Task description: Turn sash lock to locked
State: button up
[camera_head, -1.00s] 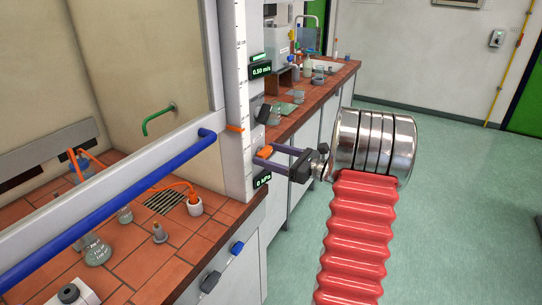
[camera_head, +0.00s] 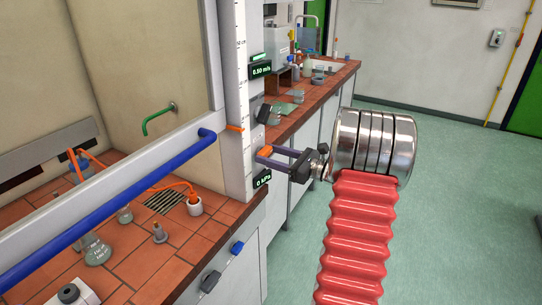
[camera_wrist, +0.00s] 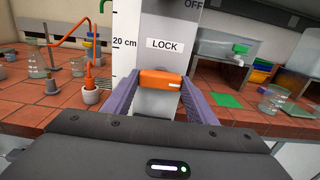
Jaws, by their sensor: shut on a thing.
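The sash lock is an orange lever (camera_wrist: 160,80) on the pale post, lying nearly level below a LOCK label (camera_wrist: 165,45) in the wrist view. My gripper (camera_wrist: 159,88) has its purple fingers on the lever's two ends and is shut on it. In the head view the orange lever (camera_head: 265,151) shows on the post's side, with my gripper (camera_head: 268,158) around it from the right. The finger pads' contact faces are partly hidden.
The blue bar (camera_head: 110,215) of the sash crosses the left. Flasks stand on the red tiled bench (camera_head: 180,240) behind it. A second bench (camera_head: 335,85) with glassware runs behind my gripper. Green floor (camera_head: 450,180) at right is clear.

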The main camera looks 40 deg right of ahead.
jog(key=shift+n, duration=0.3)
jog(key=n, duration=0.8)
jog(key=shift+n, duration=0.3)
jog(key=n, duration=0.4)
jog(key=shift+n, duration=0.3)
jog(key=shift+a+f+n, duration=0.1)
jog(key=shift+f+n, duration=0.05)
jog(key=shift+n, duration=1.95)
jog(key=o, duration=1.1)
jog(key=shift+c, duration=0.2)
jog(key=shift+s, duration=0.1)
